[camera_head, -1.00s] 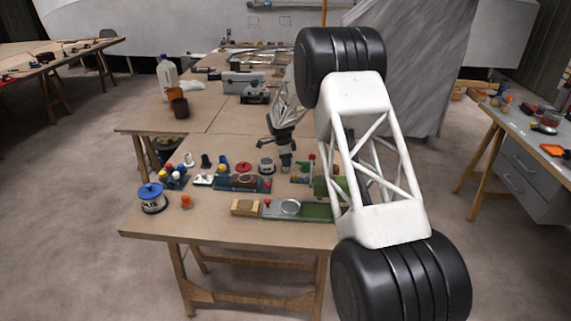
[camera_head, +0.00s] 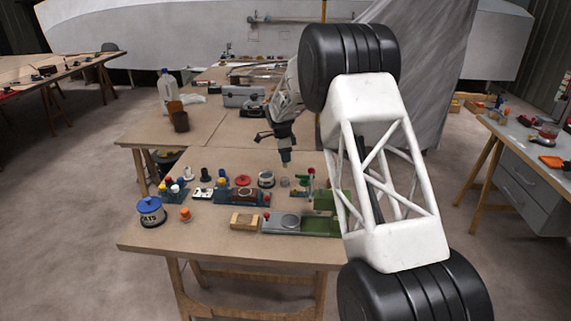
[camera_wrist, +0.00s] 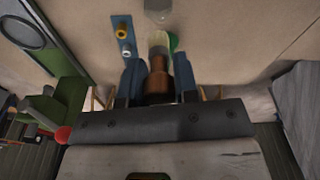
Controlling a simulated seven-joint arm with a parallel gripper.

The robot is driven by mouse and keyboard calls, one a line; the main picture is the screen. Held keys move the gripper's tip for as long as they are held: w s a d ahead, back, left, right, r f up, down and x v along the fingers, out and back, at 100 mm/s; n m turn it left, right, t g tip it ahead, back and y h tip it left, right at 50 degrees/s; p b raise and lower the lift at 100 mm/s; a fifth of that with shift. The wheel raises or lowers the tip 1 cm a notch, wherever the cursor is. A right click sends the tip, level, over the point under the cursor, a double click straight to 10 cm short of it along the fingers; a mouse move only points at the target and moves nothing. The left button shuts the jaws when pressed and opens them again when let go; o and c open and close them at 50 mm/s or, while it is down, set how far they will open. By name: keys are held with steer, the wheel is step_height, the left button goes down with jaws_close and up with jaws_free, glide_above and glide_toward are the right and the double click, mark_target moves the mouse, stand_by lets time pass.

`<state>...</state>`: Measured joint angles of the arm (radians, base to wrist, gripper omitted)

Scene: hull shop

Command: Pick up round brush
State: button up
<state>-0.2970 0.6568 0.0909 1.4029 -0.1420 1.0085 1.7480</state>
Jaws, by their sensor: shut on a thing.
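The round brush (camera_wrist: 158,72) shows in the wrist view with a brown wooden body and pale bristles pointing away from the wrist. My gripper (camera_wrist: 160,78) is shut on it, one blue-grey finger on each side. In the head view my gripper (camera_head: 286,160) points down above the middle of the near table and is clear of the tabletop. The brush is too small to tell apart from the fingers in that view. The rear of the brush is hidden by the gripper body in the wrist view.
The near table (camera_head: 190,237) holds a blue-lidded tin (camera_head: 150,211), an orange knob-like piece (camera_head: 185,214), a wooden block (camera_head: 244,221) and a green-grey tray (camera_head: 262,229). Several small fittings stand below my gripper. My large arm covers the table's right side. The front left edge is bare.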

steer(key=shift+r, duration=0.6)
steer(key=shift+a, duration=0.1)
stand_by(0.6)
steer(key=a, duration=0.7)
steer(key=shift+a, duration=0.4)
steer(key=shift+f, duration=0.2)
steer(key=shift+f, duration=2.75)
steer(key=shift+f, duration=0.7)
stand_by(0.7)
